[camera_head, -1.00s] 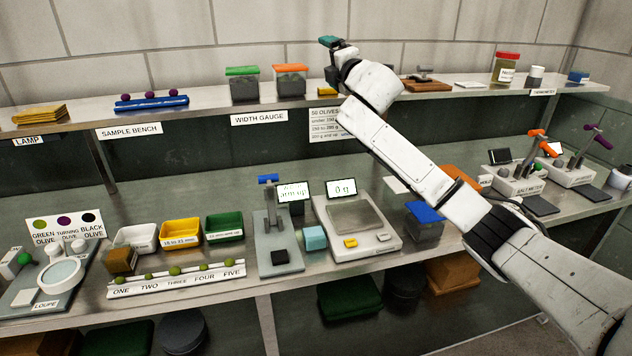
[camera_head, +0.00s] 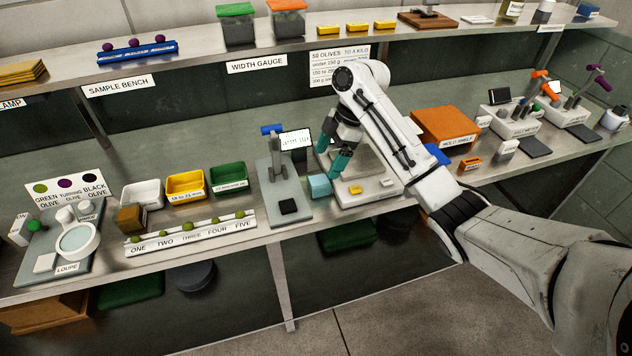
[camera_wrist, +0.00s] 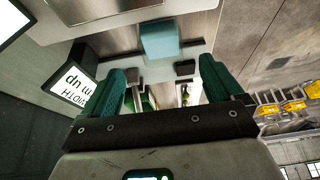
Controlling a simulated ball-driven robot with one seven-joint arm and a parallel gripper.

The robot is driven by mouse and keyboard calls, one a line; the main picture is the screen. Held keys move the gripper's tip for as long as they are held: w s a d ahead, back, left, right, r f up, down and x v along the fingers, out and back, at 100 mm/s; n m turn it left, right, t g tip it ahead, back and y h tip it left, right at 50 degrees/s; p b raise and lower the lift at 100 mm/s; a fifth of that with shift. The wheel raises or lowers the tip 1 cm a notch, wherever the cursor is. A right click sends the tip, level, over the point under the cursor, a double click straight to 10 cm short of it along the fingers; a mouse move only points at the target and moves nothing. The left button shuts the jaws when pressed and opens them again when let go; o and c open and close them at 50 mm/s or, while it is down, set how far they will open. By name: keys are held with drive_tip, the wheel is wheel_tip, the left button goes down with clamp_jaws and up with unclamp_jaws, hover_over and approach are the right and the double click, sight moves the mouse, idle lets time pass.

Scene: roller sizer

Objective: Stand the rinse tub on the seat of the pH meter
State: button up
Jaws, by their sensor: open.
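My gripper (camera_head: 343,154) has teal fingers and hangs over the bench by the scale. In the wrist view its fingers (camera_wrist: 162,85) are apart with nothing held between them. Two white meters stand at the right of the bench, the nearer one with an orange-topped probe (camera_head: 512,121). The farther one with a purple-topped probe (camera_head: 572,112) may be the pH meter, but its label is too small to read. My gripper is well left of these.
A light blue block (camera_head: 319,185) lies between the width gauge (camera_head: 284,195) and the scale (camera_head: 380,187). A large orange box (camera_head: 444,123) and a blue-lidded tub (camera_head: 437,154) stand near my arm. An upper shelf (camera_head: 330,40) runs behind. Coloured trays fill the left.

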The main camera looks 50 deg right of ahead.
sight(317, 183)
drive_tip(key=x, duration=0.4)
drive_tip(key=shift+s+p+x, duration=0.2)
drive_tip(key=shift+p+x, duration=0.75)
drive_tip(key=shift+x, duration=1.6)
drive_tip(key=shift+c, duration=0.4)
drive_tip(key=c, duration=1.1)
